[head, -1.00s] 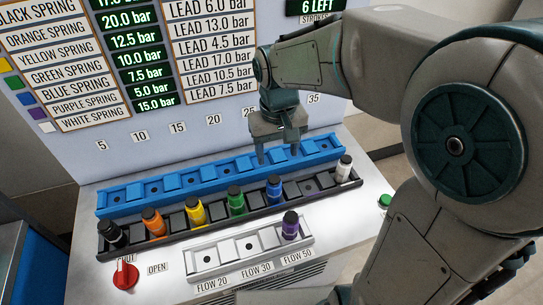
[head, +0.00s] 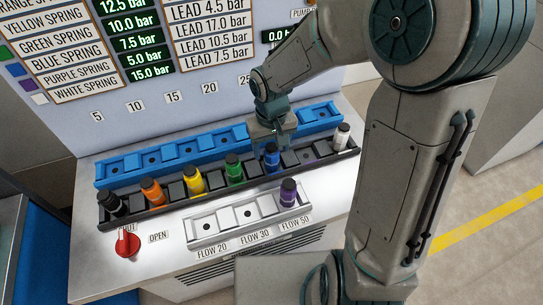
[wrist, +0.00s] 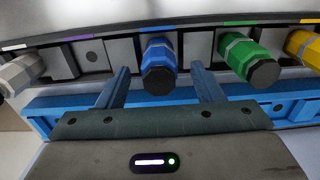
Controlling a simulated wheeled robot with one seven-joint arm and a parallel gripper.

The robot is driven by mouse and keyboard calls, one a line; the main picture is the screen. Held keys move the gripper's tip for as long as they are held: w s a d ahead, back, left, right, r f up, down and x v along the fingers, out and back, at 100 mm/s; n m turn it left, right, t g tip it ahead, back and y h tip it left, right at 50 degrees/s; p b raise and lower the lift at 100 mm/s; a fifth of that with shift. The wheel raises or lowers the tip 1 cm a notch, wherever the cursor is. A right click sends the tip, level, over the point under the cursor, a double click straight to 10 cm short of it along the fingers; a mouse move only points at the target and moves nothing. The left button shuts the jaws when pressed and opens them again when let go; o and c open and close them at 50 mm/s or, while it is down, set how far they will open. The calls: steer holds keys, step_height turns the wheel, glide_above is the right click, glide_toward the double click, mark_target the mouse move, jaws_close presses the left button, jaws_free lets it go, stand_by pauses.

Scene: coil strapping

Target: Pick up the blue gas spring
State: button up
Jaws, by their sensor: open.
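The blue gas spring (head: 271,158) stands upright in the black rack (head: 218,186), between the green spring (head: 234,170) and an empty slot. It has a black cap and also shows in the wrist view (wrist: 159,62). My gripper (head: 273,140) is open and hangs over the blue tray, just behind the blue spring. In the wrist view my gripper (wrist: 161,88) has one finger on each side of the blue spring's line, with a gap to the spring on both sides. The fingers look apart from the spring.
Black (head: 111,204), orange (head: 153,192), yellow (head: 194,181) and white (head: 341,137) springs stand in the same rack. A purple spring (head: 288,193) stands in the white tray (head: 206,238) in front. The blue tray (head: 171,157) behind looks empty. A red knob (head: 127,243) sits front left.

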steer(key=shift+f, duration=1.25)
steer(key=c, duration=1.2)
steer(key=shift+c, duration=0.4)
steer(key=shift+r, duration=0.15)
